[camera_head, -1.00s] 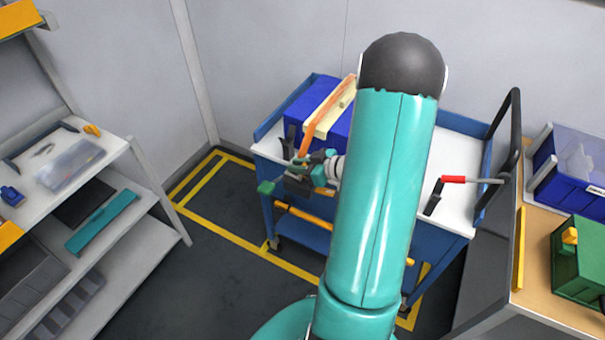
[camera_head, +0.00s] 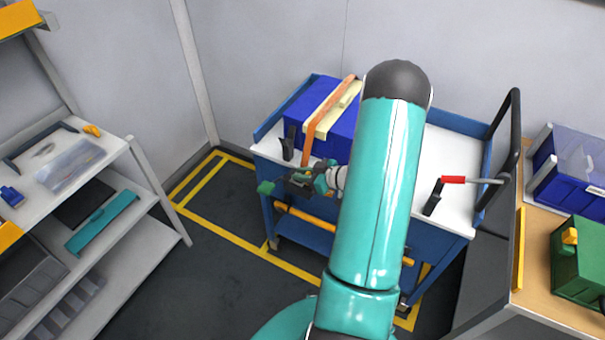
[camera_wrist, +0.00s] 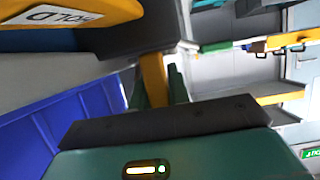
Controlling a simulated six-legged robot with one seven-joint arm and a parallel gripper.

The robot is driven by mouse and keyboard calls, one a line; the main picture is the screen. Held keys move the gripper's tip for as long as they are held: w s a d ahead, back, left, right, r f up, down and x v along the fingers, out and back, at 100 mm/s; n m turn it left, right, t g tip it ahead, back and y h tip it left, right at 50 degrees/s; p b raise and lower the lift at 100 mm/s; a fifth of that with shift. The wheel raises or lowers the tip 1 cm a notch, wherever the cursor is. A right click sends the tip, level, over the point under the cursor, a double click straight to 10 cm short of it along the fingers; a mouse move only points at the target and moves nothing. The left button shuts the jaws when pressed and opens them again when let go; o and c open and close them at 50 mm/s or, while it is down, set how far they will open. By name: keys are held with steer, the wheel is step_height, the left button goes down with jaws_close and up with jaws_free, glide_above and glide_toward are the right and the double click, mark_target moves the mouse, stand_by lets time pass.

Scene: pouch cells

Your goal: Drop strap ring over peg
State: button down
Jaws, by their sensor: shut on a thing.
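An orange strap (camera_head: 322,121) runs over the top of a blue box (camera_head: 309,104) on the cart and down its near side towards my gripper (camera_head: 299,180). In the wrist view, the orange-yellow strap (camera_wrist: 153,80) passes between the green fingers of my gripper (camera_wrist: 158,88), which is shut on it. The strap's ring is not clear in either view. A small black upright piece (camera_head: 287,147) stands at the cart's left front, close beyond my gripper; I cannot tell whether it is the peg.
A shelf rack (camera_head: 95,165) is at the left. A bench (camera_head: 540,255) at the right holds blue and green bins.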

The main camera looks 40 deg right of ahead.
steer(key=c, duration=1.3)
jaws_free()
steer(key=shift+c, duration=0.2)
